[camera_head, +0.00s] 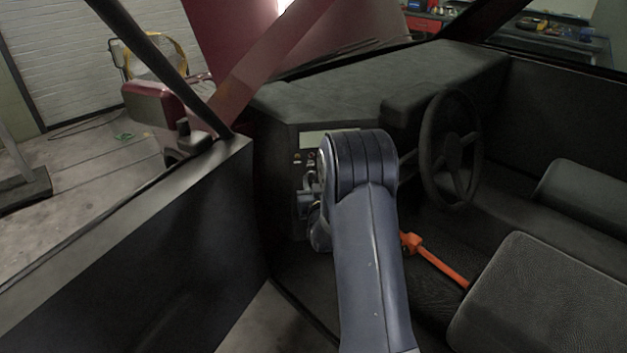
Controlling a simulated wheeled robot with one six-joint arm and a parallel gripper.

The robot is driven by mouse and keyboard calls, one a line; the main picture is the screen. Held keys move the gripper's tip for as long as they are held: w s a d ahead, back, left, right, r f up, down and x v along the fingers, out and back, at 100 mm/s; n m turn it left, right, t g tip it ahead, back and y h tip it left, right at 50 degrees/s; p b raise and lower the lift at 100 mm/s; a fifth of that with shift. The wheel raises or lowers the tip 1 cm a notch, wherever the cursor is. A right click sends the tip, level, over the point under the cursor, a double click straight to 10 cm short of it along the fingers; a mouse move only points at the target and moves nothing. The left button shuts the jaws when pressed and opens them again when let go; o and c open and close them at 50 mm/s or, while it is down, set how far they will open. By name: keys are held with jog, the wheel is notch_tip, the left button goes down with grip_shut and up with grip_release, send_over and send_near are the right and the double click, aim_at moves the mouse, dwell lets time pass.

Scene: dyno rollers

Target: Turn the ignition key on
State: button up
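I see no ignition key; it is too small to tell or hidden behind my arm. A dark dashboard panel (297,172) with a few small reddish controls shows just left of my arm. My arm reaches into the car and covers the middle of the dash. What seems to be my gripper (306,200) is close to the panel, mostly behind my arm. Its fingers are too small and hidden to tell whether they are open, shut or touching anything.
The steering wheel (449,150) stands right of my arm. An orange lever (435,258) rises from the floor beside the dark seats (545,300). The windscreen pillar crosses above.

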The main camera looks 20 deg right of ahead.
jog(key=shift+w+d, duration=0.1)
jog(key=shift+w, duration=0.45)
grip_shut()
